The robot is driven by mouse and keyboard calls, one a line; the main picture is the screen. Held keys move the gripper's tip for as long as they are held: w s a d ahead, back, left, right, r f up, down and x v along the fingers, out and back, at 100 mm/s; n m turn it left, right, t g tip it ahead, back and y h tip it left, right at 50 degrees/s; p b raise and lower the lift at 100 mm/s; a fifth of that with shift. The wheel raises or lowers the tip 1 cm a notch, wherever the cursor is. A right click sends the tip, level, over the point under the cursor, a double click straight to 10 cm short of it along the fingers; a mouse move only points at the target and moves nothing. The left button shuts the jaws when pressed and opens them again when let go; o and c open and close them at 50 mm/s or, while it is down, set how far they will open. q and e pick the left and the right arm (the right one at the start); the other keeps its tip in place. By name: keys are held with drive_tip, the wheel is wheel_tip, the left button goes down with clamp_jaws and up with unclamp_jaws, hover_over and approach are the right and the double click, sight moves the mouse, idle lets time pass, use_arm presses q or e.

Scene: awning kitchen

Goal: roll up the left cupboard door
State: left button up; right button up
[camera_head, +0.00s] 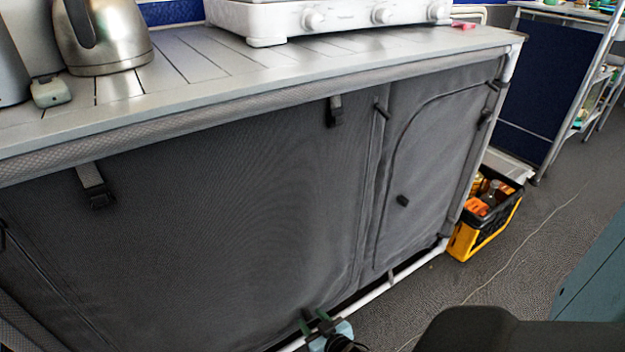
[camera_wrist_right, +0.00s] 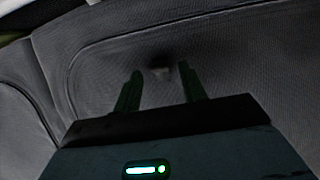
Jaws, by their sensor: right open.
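The left cupboard door (camera_head: 220,210) is the wide dark grey fabric panel under the counter, and it hangs down closed. Two dark buckle straps hang over it from the counter edge, a left strap (camera_head: 95,186) and a right strap (camera_head: 335,110). My right gripper (camera_head: 315,319) is low at the bottom edge of the head view, in front of the panel's lower right part. In the right wrist view my right gripper (camera_wrist_right: 160,88) is open, with its green fingers apart. A small blurred tab (camera_wrist_right: 161,73) on the grey fabric shows between the fingertips. My left gripper is out of view.
A smaller right door (camera_head: 435,160) with a curved seam also hangs closed. A kettle (camera_head: 100,35) and a white stove (camera_head: 330,16) stand on the counter (camera_head: 190,65). A yellow and black crate (camera_head: 485,220) stands on the floor at the right. A white frame bar (camera_head: 400,275) runs along the bottom.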

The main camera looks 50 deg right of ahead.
clamp_jaws()
drive_tip(key=shift+r, duration=0.15)
